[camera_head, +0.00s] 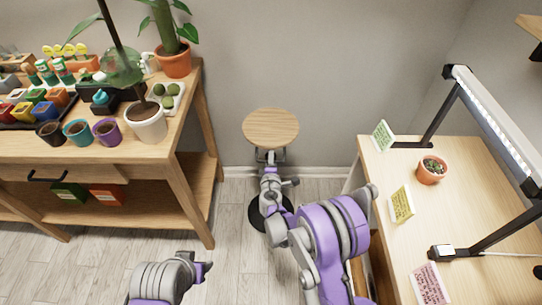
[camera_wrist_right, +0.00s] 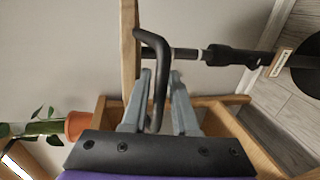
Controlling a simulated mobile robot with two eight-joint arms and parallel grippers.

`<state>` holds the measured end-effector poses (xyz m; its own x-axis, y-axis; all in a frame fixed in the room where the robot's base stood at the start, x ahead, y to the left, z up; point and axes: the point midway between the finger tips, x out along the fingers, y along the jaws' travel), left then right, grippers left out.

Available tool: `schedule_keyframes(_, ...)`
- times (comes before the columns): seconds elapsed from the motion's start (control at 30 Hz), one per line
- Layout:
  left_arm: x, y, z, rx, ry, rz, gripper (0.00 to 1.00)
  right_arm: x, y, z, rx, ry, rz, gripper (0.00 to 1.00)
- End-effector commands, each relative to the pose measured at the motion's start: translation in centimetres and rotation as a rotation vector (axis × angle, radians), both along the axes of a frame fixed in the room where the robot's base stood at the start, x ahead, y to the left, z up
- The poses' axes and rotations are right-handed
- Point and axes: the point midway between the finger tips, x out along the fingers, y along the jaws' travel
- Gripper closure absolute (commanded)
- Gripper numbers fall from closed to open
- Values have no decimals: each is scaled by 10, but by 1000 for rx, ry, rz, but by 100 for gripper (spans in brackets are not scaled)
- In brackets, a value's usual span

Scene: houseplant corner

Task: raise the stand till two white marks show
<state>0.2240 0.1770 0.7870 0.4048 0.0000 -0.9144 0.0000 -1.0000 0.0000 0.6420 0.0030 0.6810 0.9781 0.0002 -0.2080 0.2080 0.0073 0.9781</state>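The plant stand has a round wooden top (camera_head: 270,129) and a dark round base on the floor. In the right wrist view its top (camera_wrist_right: 130,60) shows edge-on, with a bent black handle (camera_wrist_right: 156,90) under it. A thin grey post (camera_wrist_right: 188,54) runs into a black sleeve (camera_wrist_right: 232,57). A pale band shows on the post near the handle; I cannot tell clearly whether there is a second. My right gripper (camera_wrist_right: 160,75) has its fingers apart, one on each side of the handle. My left gripper (camera_head: 207,268) is low at the front, its fingers unclear.
A wooden potting bench (camera_head: 190,110) with pots and plants stands left. At right is a wooden table (camera_head: 460,180) with a small potted succulent (camera_head: 432,170), cards and a lamp (camera_head: 490,110). The wall is close behind the stand. Floor is open between bench and stand.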

Motion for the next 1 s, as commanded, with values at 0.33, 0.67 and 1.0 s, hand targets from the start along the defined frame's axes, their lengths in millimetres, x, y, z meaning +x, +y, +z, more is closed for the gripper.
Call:
schedule_keyframes(0.33,0,0,2,0,-1,0,50,-66,1,15,0,0,2,73)
schedule_keyframes(0.67,0,0,2,0,-1,0,50,-98,0,21,0,0,1,73)
schedule_keyframes(1.0,0,0,2,0,-1,0,50,-98,0,21,0,0,0,73)
